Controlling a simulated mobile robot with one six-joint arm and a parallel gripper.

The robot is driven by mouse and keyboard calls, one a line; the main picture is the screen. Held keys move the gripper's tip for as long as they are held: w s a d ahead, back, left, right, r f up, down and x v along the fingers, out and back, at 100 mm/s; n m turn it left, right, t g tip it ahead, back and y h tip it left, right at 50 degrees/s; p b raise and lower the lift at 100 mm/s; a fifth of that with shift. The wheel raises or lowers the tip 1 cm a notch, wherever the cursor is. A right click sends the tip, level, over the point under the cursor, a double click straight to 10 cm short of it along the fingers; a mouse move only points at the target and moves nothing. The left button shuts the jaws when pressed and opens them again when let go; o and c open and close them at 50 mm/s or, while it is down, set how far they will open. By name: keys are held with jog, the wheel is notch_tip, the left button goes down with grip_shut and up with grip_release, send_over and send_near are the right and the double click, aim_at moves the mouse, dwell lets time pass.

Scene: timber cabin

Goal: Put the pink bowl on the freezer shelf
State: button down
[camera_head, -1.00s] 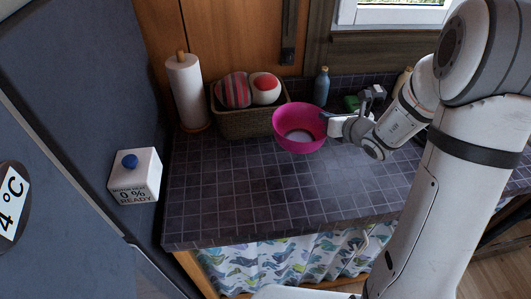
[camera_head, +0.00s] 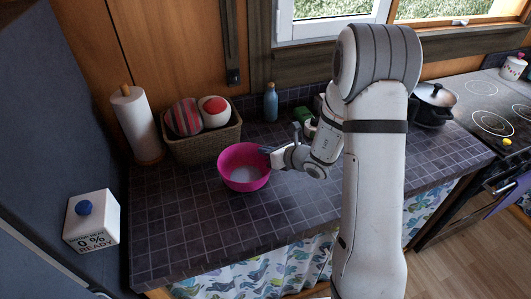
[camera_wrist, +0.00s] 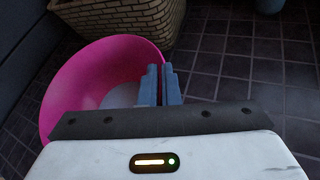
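The pink bowl (camera_head: 236,180) is upright at the counter, in front of the woven basket. Whether it rests on the tiles or hangs just above them I cannot tell. My gripper (camera_head: 266,151) is at the bowl's right rim. In the wrist view the bowl (camera_wrist: 85,75) fills the left side, and the two blue fingers of my gripper (camera_wrist: 160,70) are close together with the rim between them. The freezer shelf is not in view; only a blue-grey cabinet side (camera_head: 45,110) shows at the far left.
The basket (camera_head: 205,146) holds two balls, with a paper towel roll (camera_head: 135,125) to its left and a blue bottle (camera_head: 271,103) behind. A white box (camera_head: 92,222) is at the left. A black pot (camera_head: 432,104) stands near the hob. The front counter is clear.

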jog(key=shift+f, duration=0.55)
jog(key=shift+f, duration=0.15)
jog(key=c, duration=1.6)
grip_release()
jog(key=shift+c, duration=0.2)
